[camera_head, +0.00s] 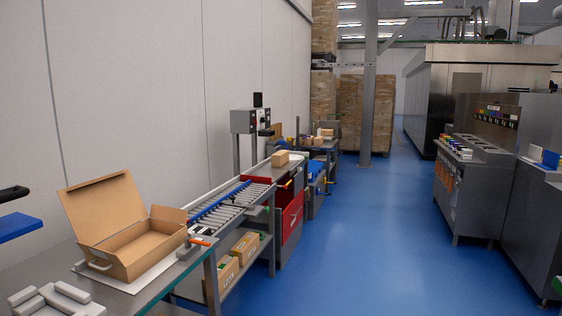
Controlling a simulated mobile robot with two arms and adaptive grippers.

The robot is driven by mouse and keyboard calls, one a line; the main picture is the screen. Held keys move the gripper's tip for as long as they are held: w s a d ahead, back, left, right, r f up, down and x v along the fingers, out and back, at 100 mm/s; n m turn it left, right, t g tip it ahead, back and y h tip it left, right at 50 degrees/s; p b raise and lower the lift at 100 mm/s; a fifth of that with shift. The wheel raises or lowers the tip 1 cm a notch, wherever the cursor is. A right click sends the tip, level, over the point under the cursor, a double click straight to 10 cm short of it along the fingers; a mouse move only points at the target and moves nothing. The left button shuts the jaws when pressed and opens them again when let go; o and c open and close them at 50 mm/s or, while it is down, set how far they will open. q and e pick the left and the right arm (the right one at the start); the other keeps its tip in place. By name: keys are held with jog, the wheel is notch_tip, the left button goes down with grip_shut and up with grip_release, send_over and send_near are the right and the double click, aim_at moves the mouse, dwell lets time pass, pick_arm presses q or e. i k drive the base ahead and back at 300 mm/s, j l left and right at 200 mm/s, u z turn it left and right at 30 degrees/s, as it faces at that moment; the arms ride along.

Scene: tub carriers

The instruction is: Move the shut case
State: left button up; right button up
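A brown cardboard case (128,252) stands on a white sheet (152,278) on the grey table at the lower left. Its lid (103,208) is raised and leans back, so the case stands open, not shut. The part of the inside that I see looks empty. Neither of my grippers shows in the head view.
Pale grey blocks (60,301) lie on the table's near left corner. An orange-handled tool (196,242) is at the table's right edge. A roller conveyor (230,200) runs behind it, with cartons (222,274) below. The blue floor (365,240) is clear between the conveyor and grey machines (480,185).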

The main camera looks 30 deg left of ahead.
aim_at(279, 159)
jog(key=i+j+u, duration=0.15)
jog(key=i+u, duration=0.15)
jog(key=i, duration=3.45)
jog(key=i+u, duration=0.2)
jog(key=i, duration=0.45)
jog(key=i+u, duration=0.15)
jog(key=i, duration=0.55)
jog(key=i+l+u, duration=0.2)
jog(key=i, duration=0.45)
